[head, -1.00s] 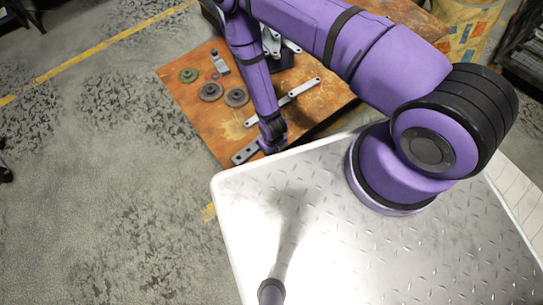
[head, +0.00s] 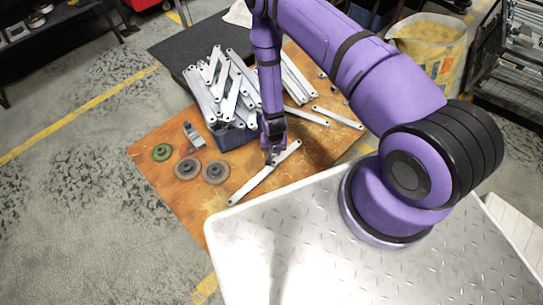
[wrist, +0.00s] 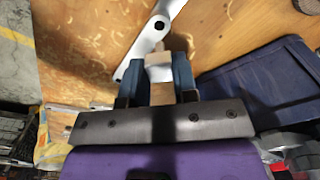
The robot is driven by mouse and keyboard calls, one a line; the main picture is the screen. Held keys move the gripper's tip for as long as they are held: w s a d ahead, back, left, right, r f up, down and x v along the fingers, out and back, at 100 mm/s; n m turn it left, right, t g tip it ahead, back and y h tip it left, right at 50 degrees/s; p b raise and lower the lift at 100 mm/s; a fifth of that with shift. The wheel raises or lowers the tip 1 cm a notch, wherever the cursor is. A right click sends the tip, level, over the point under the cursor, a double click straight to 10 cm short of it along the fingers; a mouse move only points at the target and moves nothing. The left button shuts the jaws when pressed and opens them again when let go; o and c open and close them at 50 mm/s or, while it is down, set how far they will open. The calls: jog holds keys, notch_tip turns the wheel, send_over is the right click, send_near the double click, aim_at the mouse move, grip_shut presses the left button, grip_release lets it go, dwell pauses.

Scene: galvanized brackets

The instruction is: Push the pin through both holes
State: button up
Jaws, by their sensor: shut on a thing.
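My gripper (head: 271,150) points down over a pale flat metal strip (head: 255,182) with end holes, lying on the wooden table. In the wrist view my gripper (wrist: 156,78) has its two blue fingers shut on a small pale piece, apparently the pin (wrist: 158,66). In the head view it is too small to make out clearly. A strip end with a dark round hole (wrist: 159,25) lies just beyond the fingertips in the wrist view. I cannot tell whether the pin touches the strip or is in any hole.
A blue bin (head: 232,136) heaped with pale strips (head: 232,95) stands behind the gripper. Two dark gears (head: 188,168), a green gear (head: 161,152) and a small grey device (head: 194,136) lie left. More strips (head: 338,117) lie right. Wood (head: 165,195) is bare at front left.

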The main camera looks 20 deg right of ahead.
jog(key=shift+w+d+f, duration=0.1)
jog(key=shift+f, duration=2.05)
jog(key=shift+f, duration=1.7)
jog(key=o, duration=1.1)
jog(key=shift+c, duration=0.2)
jog(key=shift+r, duration=0.1)
notch_tip(320, 180, up, 11)
jog(key=shift+f, duration=0.2)
jog(key=shift+r, duration=0.1)
